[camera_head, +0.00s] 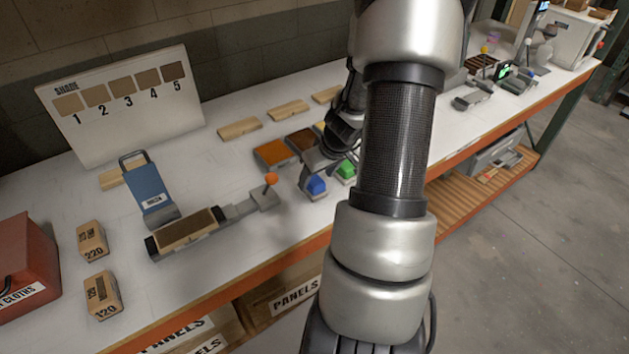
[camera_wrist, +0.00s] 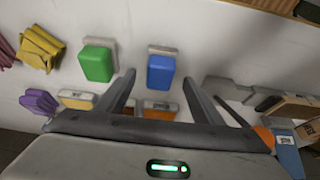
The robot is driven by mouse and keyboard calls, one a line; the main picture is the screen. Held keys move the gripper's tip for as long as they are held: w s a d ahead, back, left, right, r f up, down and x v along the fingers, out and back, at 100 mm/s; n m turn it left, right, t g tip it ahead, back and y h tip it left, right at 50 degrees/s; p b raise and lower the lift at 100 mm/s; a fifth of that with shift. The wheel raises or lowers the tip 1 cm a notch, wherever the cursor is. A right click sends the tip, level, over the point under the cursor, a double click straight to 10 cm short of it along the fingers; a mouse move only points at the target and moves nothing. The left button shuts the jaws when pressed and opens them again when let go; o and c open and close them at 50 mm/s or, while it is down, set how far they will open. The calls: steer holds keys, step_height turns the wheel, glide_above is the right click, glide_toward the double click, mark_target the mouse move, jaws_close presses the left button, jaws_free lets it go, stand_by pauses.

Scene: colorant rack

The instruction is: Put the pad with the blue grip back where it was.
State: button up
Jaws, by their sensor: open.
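The pad with the blue grip (camera_head: 315,186) stands on the bench near its front edge, beside a pad with a green grip (camera_head: 346,170). In the wrist view the blue grip (camera_wrist: 161,75) appears in line between my two fingertips, with its grey base showing past it. I cannot tell how far beyond the tips it lies. My gripper (camera_wrist: 159,82) is open, with nothing visibly held. In the head view it is mostly hidden behind my arm. The green-grip pad also shows in the wrist view (camera_wrist: 98,63), left of my fingers.
An orange slab (camera_head: 271,153) and a brown slab (camera_head: 302,140) lie behind the pads. Wooden blocks (camera_head: 240,128) lie farther back. A long tool with an orange knob (camera_head: 270,179) lies left of the pads. Folded yellow cloths (camera_wrist: 40,48) lie at the wrist view's left.

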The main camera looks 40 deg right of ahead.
steer(key=v, duration=0.7)
steer(key=shift+s+r, duration=0.2)
steer(key=shift+r, duration=0.1)
